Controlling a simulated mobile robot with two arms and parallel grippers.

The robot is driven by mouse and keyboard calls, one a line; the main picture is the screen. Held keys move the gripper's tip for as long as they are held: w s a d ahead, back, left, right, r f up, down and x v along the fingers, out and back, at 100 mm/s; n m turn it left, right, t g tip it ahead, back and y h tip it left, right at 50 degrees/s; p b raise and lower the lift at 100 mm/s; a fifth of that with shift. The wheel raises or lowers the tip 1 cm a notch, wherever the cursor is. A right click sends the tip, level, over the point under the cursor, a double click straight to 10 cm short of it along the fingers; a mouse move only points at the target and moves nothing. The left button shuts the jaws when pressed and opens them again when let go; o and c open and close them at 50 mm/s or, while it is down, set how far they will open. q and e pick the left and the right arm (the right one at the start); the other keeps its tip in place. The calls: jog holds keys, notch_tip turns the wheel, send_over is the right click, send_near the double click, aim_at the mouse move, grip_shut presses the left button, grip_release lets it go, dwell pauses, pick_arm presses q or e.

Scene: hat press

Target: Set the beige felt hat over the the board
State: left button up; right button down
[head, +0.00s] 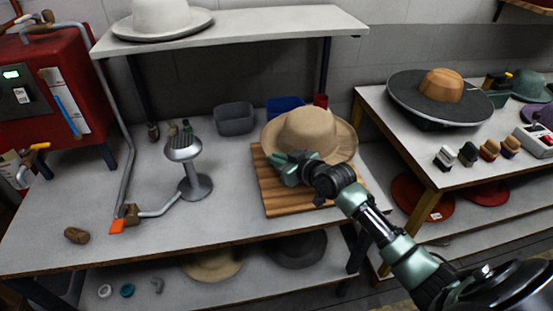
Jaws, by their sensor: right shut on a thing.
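The beige felt hat (308,131) sits over the wooden board (285,200) on the middle table, crown up and slightly tilted. Its brim covers the board's back part; whether it touches the board is hard to tell. My right gripper (293,165) is at the hat's front brim, shut on it, with the fingertips partly hidden by the gripper's own body. My left gripper does not show.
A metal stand (190,170) with a bent pipe is left of the board. Grey (234,118) and blue (285,105) bins stand behind. A white hat (162,18) lies on the upper shelf. The right table (420,120) holds a dark wide-brimmed hat (407,100) and brushes.

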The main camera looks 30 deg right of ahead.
aim_at(277, 191)
jog(key=shift+f+b, duration=0.5)
jog(key=shift+f, duration=0.4)
jog(key=shift+f+b, duration=1.15)
jog(key=shift+f, duration=0.5)
jog(key=shift+f+b, duration=1.6)
jog(key=shift+f, duration=0.75)
jog(key=shift+f+b, duration=0.4)
jog(key=shift+f, duration=0.15)
jog(key=c, duration=1.4)
grip_release()
jog(key=shift+c, duration=0.2)
jog(key=shift+v, duration=3.9)
